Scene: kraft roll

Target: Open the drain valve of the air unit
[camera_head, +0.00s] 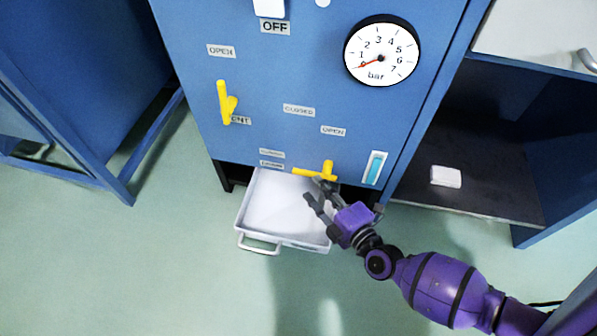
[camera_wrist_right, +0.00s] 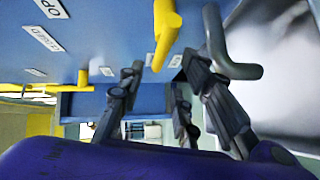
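The drain valve's yellow lever (camera_head: 313,172) sits low on the blue air unit (camera_head: 270,80), above a white tray. Its long arm lies nearly level and points left, with a short stub upward. An OPEN label (camera_head: 333,131) is above it; small labels lie to its left. My right gripper (camera_head: 318,192) is open just below and in front of the lever. In the right wrist view a yellow lever (camera_wrist_right: 166,32) shows between the spread fingers; I cannot tell whether they touch it. My left gripper is not in view.
A second yellow lever (camera_head: 224,102) stands upright at upper left. The white tray (camera_head: 252,212) juts out below the unit. A round gauge (camera_head: 381,50) reads near zero. An open shelf (camera_head: 480,190) with a white block (camera_head: 446,177) is at right. The floor in front is clear.

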